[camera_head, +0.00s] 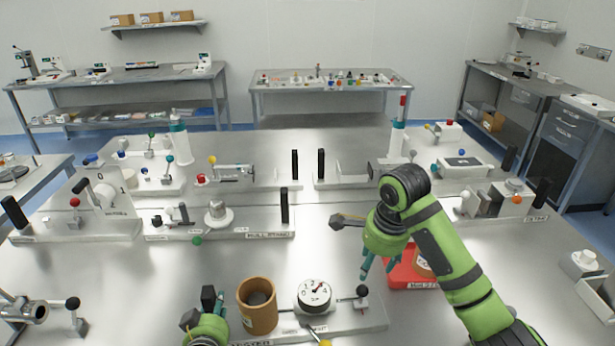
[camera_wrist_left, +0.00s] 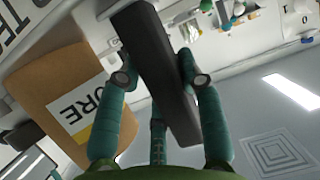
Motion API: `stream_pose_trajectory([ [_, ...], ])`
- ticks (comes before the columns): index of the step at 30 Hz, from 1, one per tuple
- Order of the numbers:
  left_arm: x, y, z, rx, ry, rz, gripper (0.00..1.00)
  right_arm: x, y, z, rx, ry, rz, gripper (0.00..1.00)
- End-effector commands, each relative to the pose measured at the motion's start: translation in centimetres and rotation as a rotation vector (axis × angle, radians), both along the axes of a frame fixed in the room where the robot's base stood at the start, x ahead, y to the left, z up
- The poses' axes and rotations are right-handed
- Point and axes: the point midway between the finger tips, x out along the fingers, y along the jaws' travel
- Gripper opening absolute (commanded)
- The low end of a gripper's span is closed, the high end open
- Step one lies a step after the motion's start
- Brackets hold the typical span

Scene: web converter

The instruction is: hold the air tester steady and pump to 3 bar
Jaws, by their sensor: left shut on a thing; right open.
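The air tester stands at the front centre, a white base (camera_head: 365,318) with a dial gauge (camera_head: 314,293). The gauge's red needle points to the upper right; its exact reading is too small to tell. A brown cylinder (camera_head: 257,308) and a lever with a black knob (camera_head: 362,291) flank the gauge. My left gripper (camera_head: 207,316) is shut on the black upright handle (camera_head: 208,294) at the left end. The left wrist view shows its fingers on both sides of the dark handle (camera_wrist_left: 155,70), beside the labelled cylinder (camera_wrist_left: 60,90). My right gripper (camera_head: 376,272) is open and empty, above and behind the knob.
White fixtures with black posts, such as one (camera_head: 220,232) behind the tester, fill the bench's middle. Another lever fixture (camera_head: 40,312) is at front left. Bare metal shows at front right.

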Motion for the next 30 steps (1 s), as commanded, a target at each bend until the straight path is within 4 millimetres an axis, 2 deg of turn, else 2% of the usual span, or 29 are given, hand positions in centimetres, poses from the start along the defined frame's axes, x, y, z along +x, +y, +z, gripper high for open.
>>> stream_pose_trajectory([
  [1, -0.41, 0.09, -0.92, 0.000, 0.026, 0.004, 0.00, 0.00, 0.00, 0.08, 0.000, 0.000, 0.000, 0.54],
  [20, -0.35, 0.13, -0.34, 0.001, 0.025, 0.004, 0.00, 0.00, 0.00, 0.85, 0.000, 0.000, 0.000, 0.54],
  [21, -0.36, 0.14, -0.32, 0.001, 0.024, 0.004, 0.41, 0.00, 0.00, 0.85, 0.000, 0.000, 0.000, 0.54],
  [23, -0.32, 0.13, -0.26, 0.001, 0.023, 0.004, 0.65, 0.00, 0.00, 0.85, 0.000, 0.000, 0.000, 0.54],
  [30, -0.19, 0.07, 0.06, 0.001, 0.014, 0.002, 0.65, 0.00, 0.01, 0.87, 0.000, 0.000, 0.000, 0.54],
])
